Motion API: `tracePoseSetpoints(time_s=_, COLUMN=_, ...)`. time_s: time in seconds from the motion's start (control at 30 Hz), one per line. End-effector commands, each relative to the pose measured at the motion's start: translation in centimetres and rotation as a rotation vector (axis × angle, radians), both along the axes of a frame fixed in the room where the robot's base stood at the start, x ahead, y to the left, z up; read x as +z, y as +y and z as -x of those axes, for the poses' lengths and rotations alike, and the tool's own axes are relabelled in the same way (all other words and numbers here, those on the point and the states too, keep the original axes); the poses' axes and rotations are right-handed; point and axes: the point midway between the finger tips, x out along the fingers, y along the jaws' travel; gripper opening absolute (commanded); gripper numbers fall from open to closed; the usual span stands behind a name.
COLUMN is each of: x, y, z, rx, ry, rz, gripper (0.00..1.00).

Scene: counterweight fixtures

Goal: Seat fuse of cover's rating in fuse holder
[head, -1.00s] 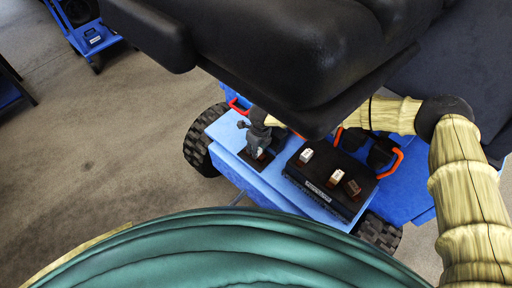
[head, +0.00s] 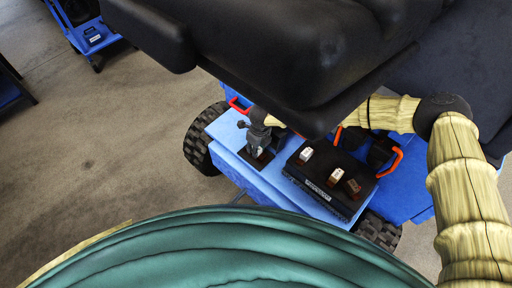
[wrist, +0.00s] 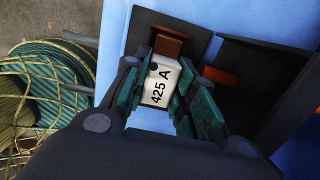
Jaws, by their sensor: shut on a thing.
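My gripper (wrist: 163,80) is shut on a fuse (wrist: 160,85), a pale block marked "425 A" with a copper-brown end piece. The fuse is between the green-padded fingers, above or at a dark square base plate (wrist: 195,42), which seems to be the fuse holder. I cannot tell whether the fuse touches it. In the head view my gripper (head: 257,140) points down over the dark plate (head: 246,160) on the blue cart. I cannot make out a cover or its rating in either view.
A black rack (head: 315,195) with a front label stands right of the plate and carries three small blocks, probably fuses (head: 306,154). Orange handles (head: 391,163) stand behind it. A red handle (head: 238,104) is at the cart's far left. Another blue cart (head: 90,35) is far off.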

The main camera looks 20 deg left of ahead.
Motion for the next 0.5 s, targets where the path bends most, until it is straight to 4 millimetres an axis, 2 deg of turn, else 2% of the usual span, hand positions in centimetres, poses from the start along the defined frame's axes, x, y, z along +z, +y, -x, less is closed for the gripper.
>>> tracePoseSetpoints(time_s=0.5, x=-0.33, y=0.02, z=-0.01, rx=0.0, ry=0.0, rz=0.0, gripper=0.09)
